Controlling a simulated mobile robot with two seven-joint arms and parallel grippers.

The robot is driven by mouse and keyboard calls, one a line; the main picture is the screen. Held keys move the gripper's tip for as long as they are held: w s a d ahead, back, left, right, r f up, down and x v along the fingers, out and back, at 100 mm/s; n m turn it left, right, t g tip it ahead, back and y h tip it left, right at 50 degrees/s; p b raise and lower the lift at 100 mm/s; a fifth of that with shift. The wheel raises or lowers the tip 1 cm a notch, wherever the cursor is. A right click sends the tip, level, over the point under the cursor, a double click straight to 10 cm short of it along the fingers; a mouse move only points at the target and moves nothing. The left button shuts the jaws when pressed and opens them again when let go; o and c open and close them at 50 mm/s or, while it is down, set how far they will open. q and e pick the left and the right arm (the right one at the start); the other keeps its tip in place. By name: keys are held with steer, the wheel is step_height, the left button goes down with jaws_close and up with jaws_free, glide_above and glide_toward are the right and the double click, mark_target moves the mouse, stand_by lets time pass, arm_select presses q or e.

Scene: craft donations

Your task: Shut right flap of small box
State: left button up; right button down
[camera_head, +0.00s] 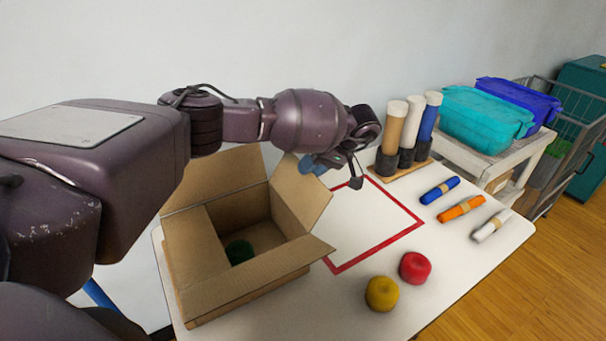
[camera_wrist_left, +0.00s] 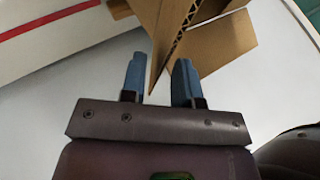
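The small cardboard box (camera_head: 255,210) stands open on the white table, its flaps spread. Its right flap (camera_head: 303,195) is raised and leans outward at the right side. A dark green round thing (camera_head: 239,251) sits inside. My left gripper (camera_head: 334,172) is just right of the raised flap, near its upper edge. In the left wrist view, its two blue fingers (camera_wrist_left: 160,80) are apart. A cardboard flap (camera_wrist_left: 170,50) shows its corrugated edge, and its corner reaches into the gap between the fingers. I cannot tell whether they touch it. My right gripper is not in view.
A red outlined rectangle (camera_head: 408,233) marks the table right of the box. Red (camera_head: 415,267) and yellow (camera_head: 381,293) round items lie in front. Blue, orange and white rolls (camera_head: 461,208) lie at the right. Tall tubes (camera_head: 411,130) stand behind. Lidded bins (camera_head: 487,115) sit on a side cart.

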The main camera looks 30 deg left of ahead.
mark_target(297, 187)
arm_select(q)
steer(key=shift+x, duration=1.55)
steer(key=shift+c, duration=0.4)
jaws_close()
